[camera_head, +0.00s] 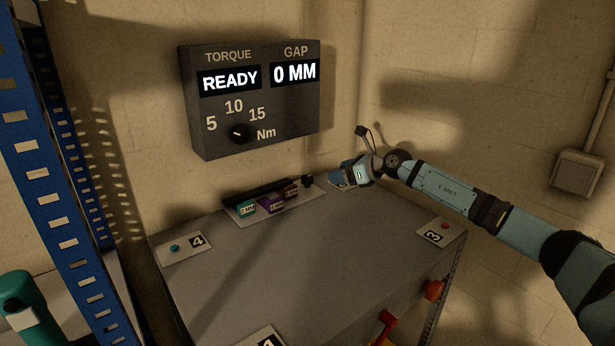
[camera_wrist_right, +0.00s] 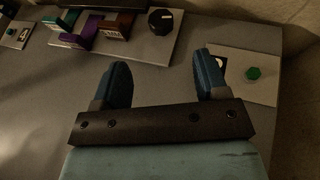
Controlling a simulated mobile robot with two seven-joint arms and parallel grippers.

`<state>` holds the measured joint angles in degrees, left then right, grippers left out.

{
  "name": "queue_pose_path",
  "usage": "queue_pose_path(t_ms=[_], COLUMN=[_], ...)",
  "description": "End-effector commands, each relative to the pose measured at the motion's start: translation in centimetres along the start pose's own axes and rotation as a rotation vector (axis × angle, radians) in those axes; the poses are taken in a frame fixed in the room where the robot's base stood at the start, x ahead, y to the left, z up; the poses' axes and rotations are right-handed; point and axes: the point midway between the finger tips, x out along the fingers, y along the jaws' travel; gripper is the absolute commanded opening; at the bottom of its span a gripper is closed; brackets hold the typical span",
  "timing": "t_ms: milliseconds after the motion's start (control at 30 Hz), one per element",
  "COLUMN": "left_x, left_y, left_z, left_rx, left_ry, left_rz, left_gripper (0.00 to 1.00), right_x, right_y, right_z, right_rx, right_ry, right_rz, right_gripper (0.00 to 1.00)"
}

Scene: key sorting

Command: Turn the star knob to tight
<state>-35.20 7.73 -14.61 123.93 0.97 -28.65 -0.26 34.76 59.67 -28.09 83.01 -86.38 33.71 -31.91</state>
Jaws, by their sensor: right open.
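A round black knob (camera_head: 307,179) stands at the right end of a light tray at the back of the table. It also shows in the right wrist view (camera_wrist_right: 160,21), with a small pale mark on its side; I cannot read its setting or see a star shape clearly. My right gripper (camera_head: 345,178) is just right of this knob, over the table's back right corner. In the wrist view its two blue fingers (camera_wrist_right: 163,77) are spread apart with nothing between them, and the knob lies beyond the fingertips, not touched. My left gripper is not in view.
Teal, purple and brown blocks (camera_head: 271,203) sit left of the knob. A plate with a green button (camera_wrist_right: 253,73) lies by my right finger. A wall panel (camera_head: 300,120) reads READY and 0 MM. The table's middle (camera_head: 310,250) is clear.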

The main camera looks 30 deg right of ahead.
Motion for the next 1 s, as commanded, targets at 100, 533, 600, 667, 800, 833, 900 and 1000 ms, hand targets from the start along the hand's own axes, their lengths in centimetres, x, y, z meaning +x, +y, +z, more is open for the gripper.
queue_pose_path(t_ms=[100,533,600,667,800,833,900,1000], left_x=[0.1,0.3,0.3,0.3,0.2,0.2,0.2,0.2], left_y=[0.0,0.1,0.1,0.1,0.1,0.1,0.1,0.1], left_z=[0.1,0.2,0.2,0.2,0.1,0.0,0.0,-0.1], left_rx=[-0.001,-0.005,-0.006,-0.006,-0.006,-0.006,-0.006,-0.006], left_ry=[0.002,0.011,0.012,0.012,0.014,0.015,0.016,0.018], left_rz=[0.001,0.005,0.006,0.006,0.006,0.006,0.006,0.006], left_gripper=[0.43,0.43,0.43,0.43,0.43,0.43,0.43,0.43], right_x=[2.8,10.3,10.9,11.1,11.3,11.3,11.3,11.3], right_y=[0.1,0.1,0.0,0.0,0.1,0.1,0.1,0.1], right_z=[0.1,0.0,0.0,0.0,0.0,0.0,0.0,0.0], right_rx=[0.003,0.001,0.002,0.001,0.0,0.0,0.0,0.0], right_ry=[-0.004,-0.001,-0.001,0.0,0.001,0.001,0.001,0.001], right_rz=[0.003,0.001,0.0,0.0,0.001,0.001,0.001,0.001], right_gripper=[0.67,0.67,0.67,0.67,0.67,0.67,0.67,0.6])
